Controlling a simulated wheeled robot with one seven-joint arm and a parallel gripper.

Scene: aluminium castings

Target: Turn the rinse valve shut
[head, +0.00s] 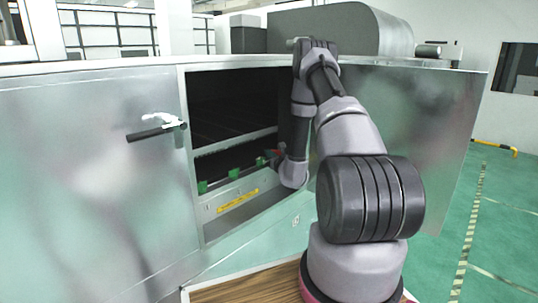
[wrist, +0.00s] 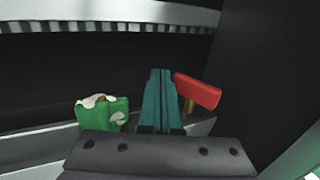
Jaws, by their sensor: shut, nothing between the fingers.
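A red lever (wrist: 198,91), which looks like the rinse valve's handle on a brass-coloured stem, is just right of my fingers in the wrist view. My gripper (wrist: 160,74) is shut and empty, its two teal fingers together; whether it touches the lever I cannot tell. In the head view my gripper (head: 266,161) reaches into the open cabinet, and a small red patch (head: 280,149) shows beside it. The lower part of the valve is hidden behind my gripper in the wrist view.
A green block (wrist: 103,112) with pale patches sits left of my fingers. Green pieces (head: 202,187) line the ledge inside the cabinet, above a yellow label (head: 238,200). A toothed rail (wrist: 110,14) crosses above. The open door (head: 415,150) stands right of my arm.

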